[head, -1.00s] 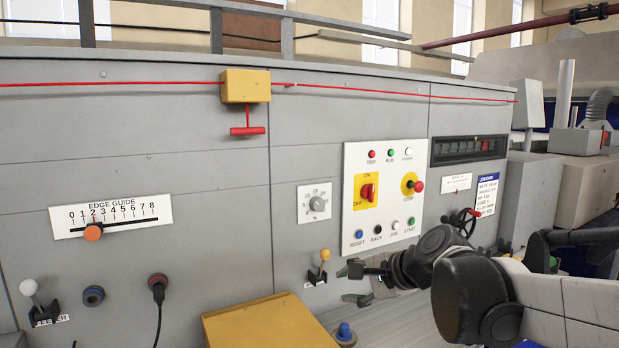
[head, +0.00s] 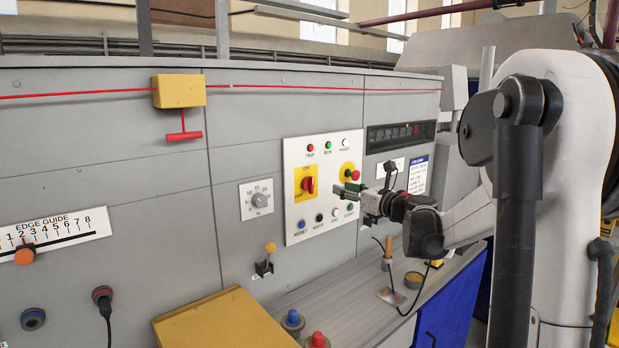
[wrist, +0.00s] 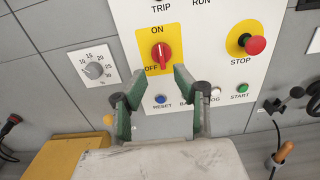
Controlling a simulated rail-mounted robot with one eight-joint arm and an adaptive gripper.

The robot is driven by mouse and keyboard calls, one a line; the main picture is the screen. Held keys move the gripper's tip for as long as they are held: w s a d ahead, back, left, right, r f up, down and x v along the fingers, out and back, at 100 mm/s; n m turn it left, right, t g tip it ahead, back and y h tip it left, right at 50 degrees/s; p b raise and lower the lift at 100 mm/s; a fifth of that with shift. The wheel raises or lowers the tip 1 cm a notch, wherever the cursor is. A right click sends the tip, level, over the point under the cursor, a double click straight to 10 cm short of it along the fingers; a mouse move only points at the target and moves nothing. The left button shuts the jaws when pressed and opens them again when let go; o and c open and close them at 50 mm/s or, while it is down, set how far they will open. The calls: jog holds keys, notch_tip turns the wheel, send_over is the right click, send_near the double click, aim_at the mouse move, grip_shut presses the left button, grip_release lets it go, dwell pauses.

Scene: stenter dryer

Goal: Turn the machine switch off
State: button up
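The machine switch (head: 308,185) is a red rotary knob on a yellow plate marked ON and OFF, on the white control panel (head: 291,225). In the wrist view the red knob (wrist: 161,54) stands nearly upright, with ON above it and OFF at its lower left. My gripper (head: 345,194) is in front of the panel, to the right of the switch in the head view. In the wrist view my gripper (wrist: 158,98) has its two green fingers spread apart and empty, below the knob and apart from it.
A red STOP button (wrist: 256,45) on yellow is right of the switch. Reset (wrist: 160,99) and green start (wrist: 242,88) buttons sit below. A grey dial (head: 259,200) is left of the panel. A yellow box (head: 222,318) and a bench (head: 345,290) stand below.

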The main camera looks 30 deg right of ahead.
aim_at(313, 178)
jog(key=p+x, duration=0.1)
jog(key=x, duration=1.2)
jog(key=shift+w+a+f+p, duration=0.1)
jog(key=shift+w+a+p, duration=0.05)
jog(key=shift+p, duration=0.25)
grip_shut()
